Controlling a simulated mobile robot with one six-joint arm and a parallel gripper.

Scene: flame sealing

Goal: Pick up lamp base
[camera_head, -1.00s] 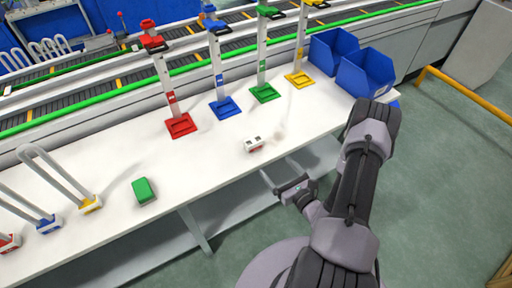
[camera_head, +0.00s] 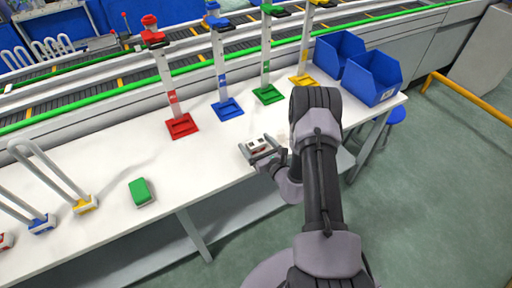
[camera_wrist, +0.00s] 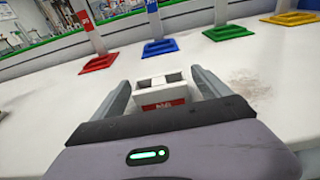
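The lamp base (camera_head: 257,145) is a small white block with square openings in its top and a red label on its side. It sits upright on the white table near the front edge. In the wrist view the lamp base (camera_wrist: 163,92) stands between the two fingers, with its red label facing my gripper. My gripper (camera_head: 261,150) is open around it, low over the table. In the wrist view my gripper (camera_wrist: 165,95) shows a visible gap on both sides of the block, narrower at the left finger.
Red (camera_head: 182,126), blue (camera_head: 228,108), green (camera_head: 267,95) and yellow stands rise behind the lamp base. A green block (camera_head: 141,191) and lamps with U-shaped tubes in coloured bases (camera_head: 85,205) are at left. Blue bins (camera_head: 372,78) stand at right. The table between is clear.

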